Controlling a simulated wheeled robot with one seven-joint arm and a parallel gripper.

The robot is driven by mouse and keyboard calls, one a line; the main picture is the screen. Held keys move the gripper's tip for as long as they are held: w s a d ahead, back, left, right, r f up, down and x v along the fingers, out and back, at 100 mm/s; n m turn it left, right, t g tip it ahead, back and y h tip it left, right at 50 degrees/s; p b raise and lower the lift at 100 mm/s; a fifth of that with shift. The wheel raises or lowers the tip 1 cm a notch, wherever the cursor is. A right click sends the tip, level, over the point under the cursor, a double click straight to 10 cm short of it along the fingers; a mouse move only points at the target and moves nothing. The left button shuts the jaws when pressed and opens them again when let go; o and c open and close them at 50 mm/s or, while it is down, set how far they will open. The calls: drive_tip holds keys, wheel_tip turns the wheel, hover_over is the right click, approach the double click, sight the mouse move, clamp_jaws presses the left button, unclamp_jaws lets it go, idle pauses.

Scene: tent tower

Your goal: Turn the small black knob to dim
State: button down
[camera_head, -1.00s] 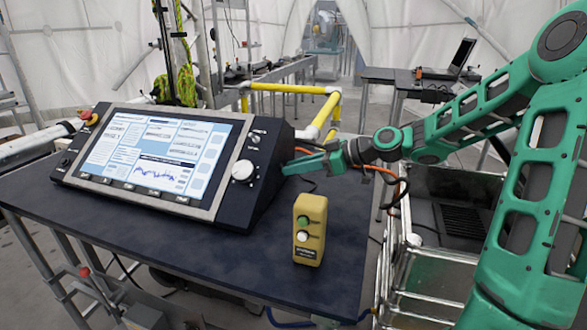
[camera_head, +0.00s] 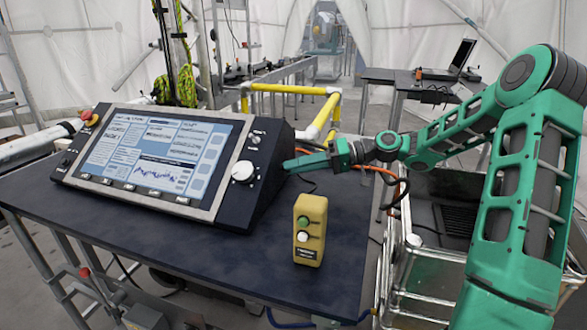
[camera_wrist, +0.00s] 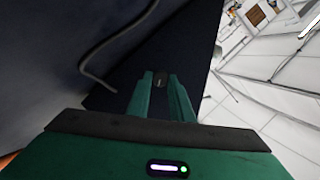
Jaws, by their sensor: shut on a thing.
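The small black knob (camera_wrist: 160,79) shows in the wrist view between my fingertips. My gripper (camera_wrist: 159,82) is shut on it, one green finger on each side. In the head view my gripper (camera_head: 290,164) reaches from the right to the right side wall of the control console (camera_head: 262,185). The knob cannot be made out there. The console's screen (camera_head: 150,160) is lit and shows panels and a plotted line.
A white knob (camera_head: 243,171) is on the console front, and a red button (camera_head: 87,114) is at its far left. A yellow button box (camera_head: 309,230) stands on the dark table (camera_head: 170,250) below my gripper. A cable hangs close by.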

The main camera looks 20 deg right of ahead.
drive_tip(key=m, duration=0.1)
drive_tip(key=m+y, duration=0.1)
drive_tip(key=m, duration=0.1)
drive_tip(key=shift+w+d+f, duration=0.25)
drive_tip(key=shift+d+f, duration=0.05)
drive_tip(key=shift+f, duration=0.05)
drive_tip(key=shift+f+m+y, duration=0.2)
drive_tip(key=shift+m+y, duration=0.6)
drive_tip(key=shift+m, duration=0.7)
drive_tip(key=c, duration=1.6)
unclamp_jaws()
drive_tip(key=shift+a, duration=0.1)
drive_tip(key=v, duration=1.1)
drive_tip(key=shift+w, duration=0.2)
